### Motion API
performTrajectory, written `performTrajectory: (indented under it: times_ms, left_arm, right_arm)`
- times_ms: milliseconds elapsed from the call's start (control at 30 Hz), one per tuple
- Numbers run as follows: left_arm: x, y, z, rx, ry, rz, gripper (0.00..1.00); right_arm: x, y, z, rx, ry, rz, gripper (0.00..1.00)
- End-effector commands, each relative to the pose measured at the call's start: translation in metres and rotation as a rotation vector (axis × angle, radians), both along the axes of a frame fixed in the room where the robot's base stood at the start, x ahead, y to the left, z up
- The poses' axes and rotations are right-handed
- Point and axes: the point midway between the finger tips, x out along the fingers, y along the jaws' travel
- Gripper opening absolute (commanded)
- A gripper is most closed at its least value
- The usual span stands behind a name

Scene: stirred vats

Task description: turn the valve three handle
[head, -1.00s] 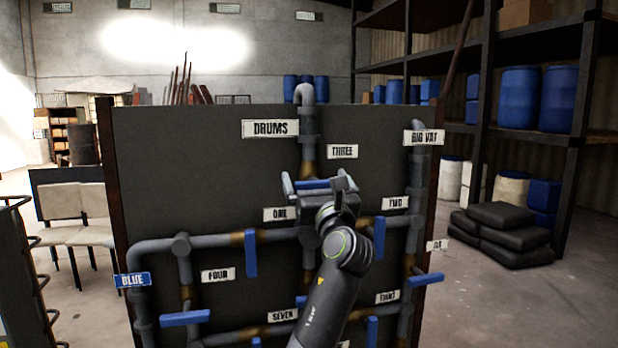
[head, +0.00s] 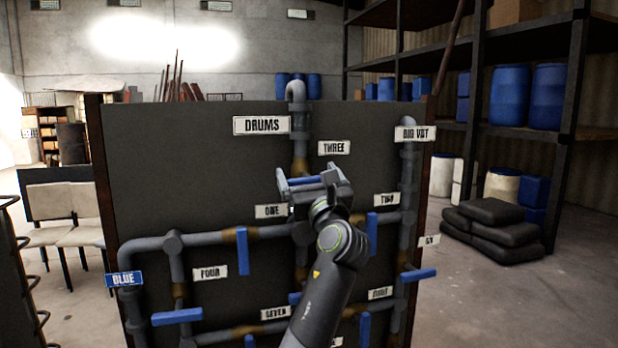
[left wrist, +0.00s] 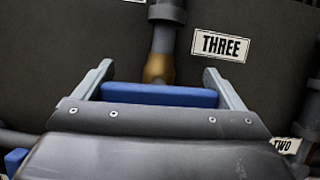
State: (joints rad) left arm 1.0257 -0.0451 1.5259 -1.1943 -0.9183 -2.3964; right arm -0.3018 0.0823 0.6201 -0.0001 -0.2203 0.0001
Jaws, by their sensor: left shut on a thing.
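The valve three handle is a blue bar (head: 306,182) on the grey vertical pipe, below and left of the THREE label (head: 334,147). It lies nearly level, across the pipe. My left gripper (head: 308,180) is shut on the handle, with one finger at each end of the bar. In the left wrist view the blue handle (left wrist: 160,95) spans between the two grey fingers, below the rusty pipe joint, with the THREE label (left wrist: 220,46) at upper right. The gripper body hides the valve body behind it. My right gripper is not in view.
Other blue handles sit close by on the dark panel (head: 200,160), one (head: 242,250) at lower left and one (head: 371,236) at lower right. Grey pipes (head: 408,180) run across the panel. Shelves with blue drums (head: 510,93) stand behind at right.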

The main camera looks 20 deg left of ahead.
Motion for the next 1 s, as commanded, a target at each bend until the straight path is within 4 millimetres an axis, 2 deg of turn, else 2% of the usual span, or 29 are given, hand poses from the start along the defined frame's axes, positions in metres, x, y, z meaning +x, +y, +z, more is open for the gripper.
performTrajectory:
  times_ms: [500,1000]
  left_arm:
    - [-0.001,0.003,-0.003,-0.347,-0.233,0.001,0.68]
    - [-0.003,0.005,-0.003,-0.741,-0.5,-0.001,0.68]
  right_arm:
    - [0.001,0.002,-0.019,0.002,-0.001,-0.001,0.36]
    - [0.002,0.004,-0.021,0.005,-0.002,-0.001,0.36]
